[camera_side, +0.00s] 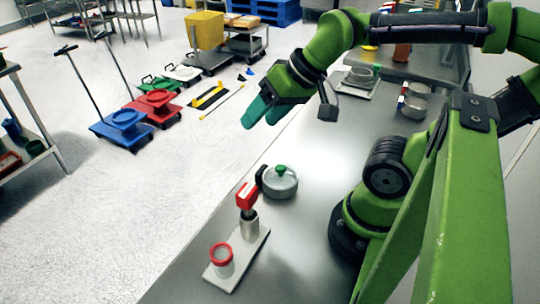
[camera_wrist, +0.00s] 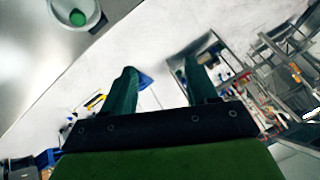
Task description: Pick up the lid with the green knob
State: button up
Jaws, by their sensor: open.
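The lid (camera_side: 279,184) is a round metal disc with a green knob (camera_side: 281,170) on top. It sits on the steel table, at the middle of the side view, and looks to be on a low round vessel with a dark handle. In the wrist view the lid (camera_wrist: 66,10) shows at the top left, cut by the frame edge, with its green knob (camera_wrist: 77,17). My gripper (camera_side: 262,112) is open and empty. It is high above the table, behind and apart from the lid in the side view. Its green fingers (camera_wrist: 160,88) point away from the lid.
A plate with a red-topped device (camera_side: 247,197) and a red-rimmed cup (camera_side: 221,256) stands left of the lid. A scale with a metal bowl (camera_side: 361,76) and metal cups (camera_side: 414,105) stand farther back. The table (camera_side: 318,140) between is clear.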

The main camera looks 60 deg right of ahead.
jog(key=w+d+f+g+h, duration=0.1)
jog(key=w+d+f+g, duration=0.2)
jog(key=w+d+g, duration=0.25)
jog(key=g, duration=0.5)
send_over(281, 166)
jog(key=w+d, duration=0.1)
jog(key=w, duration=0.1)
jog(key=shift+t, duration=0.25)
notch_tip(281, 166, down, 10)
jog(key=shift+s+d+f, duration=0.15)
jog(key=shift+f, duration=0.05)
jog(key=x, duration=0.2)
jog(key=a+x, duration=0.1)
jog(key=x, duration=0.1)
jog(key=shift+s+f, duration=0.15)
jog(key=shift+f, duration=0.4)
grip_shut()
